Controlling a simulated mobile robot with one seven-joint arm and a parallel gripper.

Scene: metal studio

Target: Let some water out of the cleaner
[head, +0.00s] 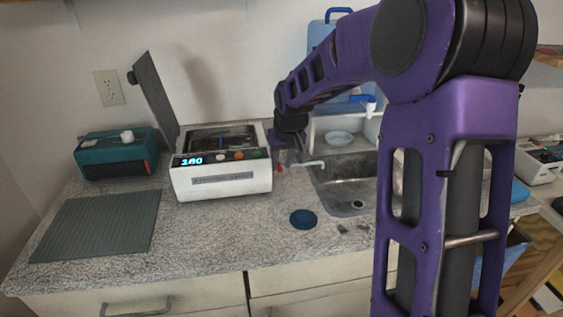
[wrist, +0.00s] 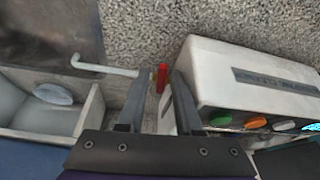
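The cleaner (head: 221,184) is a white box with a lit blue display and colored buttons, its dark lid (head: 155,98) raised. It also shows at the right of the wrist view (wrist: 255,75). A small red lever (wrist: 161,78) stands beside the cleaner's side; it shows in the head view (head: 279,168) too. My gripper (wrist: 162,73) is open, with one finger on each side of the red lever and visible gaps around it. The right finger is close to the cleaner's side. The lever's lower part is hard to make out.
A metal sink (head: 357,203) with a pale faucet (head: 312,164) lies right of the cleaner. A teal device (head: 116,154) and grey ribbed mat (head: 98,224) are at left. A dark blue round item (head: 304,219) lies in front. The front counter is mostly clear.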

